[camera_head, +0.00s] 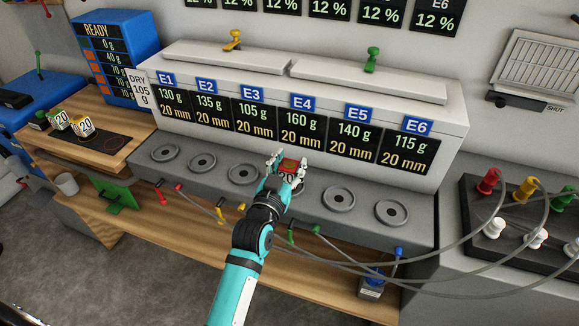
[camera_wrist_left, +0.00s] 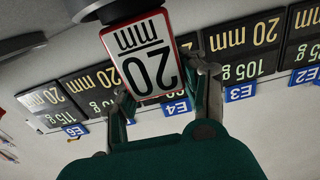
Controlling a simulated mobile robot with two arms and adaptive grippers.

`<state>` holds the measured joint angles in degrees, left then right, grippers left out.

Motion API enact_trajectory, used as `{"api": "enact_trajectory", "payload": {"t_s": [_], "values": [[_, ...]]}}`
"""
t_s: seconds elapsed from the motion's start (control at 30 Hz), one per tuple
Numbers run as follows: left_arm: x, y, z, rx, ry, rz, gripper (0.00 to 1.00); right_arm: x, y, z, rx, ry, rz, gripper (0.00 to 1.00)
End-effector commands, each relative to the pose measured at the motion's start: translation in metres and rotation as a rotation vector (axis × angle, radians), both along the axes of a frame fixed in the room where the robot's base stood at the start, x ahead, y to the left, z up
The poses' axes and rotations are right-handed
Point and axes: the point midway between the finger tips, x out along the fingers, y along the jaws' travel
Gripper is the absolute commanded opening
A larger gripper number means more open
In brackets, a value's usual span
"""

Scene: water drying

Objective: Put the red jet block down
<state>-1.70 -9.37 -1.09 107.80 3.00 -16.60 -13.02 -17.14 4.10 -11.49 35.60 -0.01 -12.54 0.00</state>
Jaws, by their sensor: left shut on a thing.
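The gripper's fingers (camera_wrist_left: 165,95) also show in the left wrist view. My right gripper is out of view.
Round stations line the grey bench; one (camera_head: 243,173) is left of my gripper and another (camera_head: 338,198) right. Blocks marked "20" (camera_head: 83,126) stand on the left wooden shelf. Coloured levers (camera_head: 241,208) line the front edge. Grey hoses (camera_head: 440,248) cross at right.

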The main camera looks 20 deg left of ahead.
Motion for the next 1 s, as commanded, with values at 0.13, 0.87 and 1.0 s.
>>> {"api": "enact_trajectory", "payload": {"t_s": [0.13,0.87,1.0], "values": [[0.0,0.0,-0.003,0.0,0.0,0.0,0.05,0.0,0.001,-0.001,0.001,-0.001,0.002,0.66],[-0.029,0.001,-0.002,0.001,0.004,0.001,0.66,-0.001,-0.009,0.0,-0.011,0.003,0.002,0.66],[-0.061,0.002,-0.002,0.001,0.004,0.0,0.66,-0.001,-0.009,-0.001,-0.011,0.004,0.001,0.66]]}}
